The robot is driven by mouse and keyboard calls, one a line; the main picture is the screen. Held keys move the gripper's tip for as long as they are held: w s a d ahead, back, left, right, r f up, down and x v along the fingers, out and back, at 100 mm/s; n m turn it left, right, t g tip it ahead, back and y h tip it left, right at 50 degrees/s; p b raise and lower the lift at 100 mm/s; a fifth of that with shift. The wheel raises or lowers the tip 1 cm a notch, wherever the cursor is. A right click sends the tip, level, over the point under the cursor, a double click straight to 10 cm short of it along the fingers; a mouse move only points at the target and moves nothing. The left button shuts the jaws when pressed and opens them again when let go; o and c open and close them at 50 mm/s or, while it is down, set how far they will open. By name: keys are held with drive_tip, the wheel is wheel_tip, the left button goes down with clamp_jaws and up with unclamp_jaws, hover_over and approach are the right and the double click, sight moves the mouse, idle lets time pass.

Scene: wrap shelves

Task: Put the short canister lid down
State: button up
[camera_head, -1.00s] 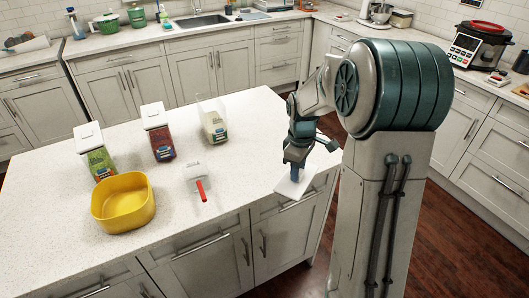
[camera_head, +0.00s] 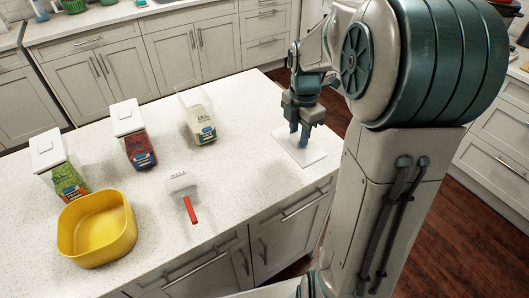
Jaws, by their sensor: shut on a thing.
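A flat white square lid (camera_head: 308,152) is at the right end of the island countertop, under my gripper (camera_head: 299,140). My gripper points down with its blue fingers shut on the lid's top. I cannot tell whether the lid rests on the counter or hangs just above it. An open clear canister with pale contents (camera_head: 200,118) stands to the left of my gripper, with no lid on it. Two lidded canisters, one with red contents (camera_head: 140,152) and one with green contents (camera_head: 68,183), stand farther left.
A yellow bowl (camera_head: 97,232) sits at the counter's front left. A clear scoop with a red handle (camera_head: 190,208) lies near the middle front. The white counter (camera_head: 250,140) is clear between the open canister and the lid. A sink counter runs behind.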

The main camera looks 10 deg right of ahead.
drive_tip(key=w+a+f, duration=0.1)
drive_tip(key=a, duration=0.1)
drive_tip(key=w+a+f+p, duration=0.1)
drive_tip(key=w+a+f, duration=0.1)
drive_tip(key=a, duration=0.1)
drive_tip(key=w+a+f, duration=0.1)
drive_tip(key=a+f, duration=0.1)
drive_tip(key=a, duration=0.1)
drive_tip(key=shift+w+f, duration=0.15)
drive_tip(key=shift+w, duration=0.05)
drive_tip(key=shift+d+f+p, duration=0.1)
drive_tip(key=shift+f+p, duration=0.4)
drive_tip(key=shift+f, duration=1.5)
drive_tip(key=shift+f, duration=0.1)
drive_tip(key=o, duration=1)
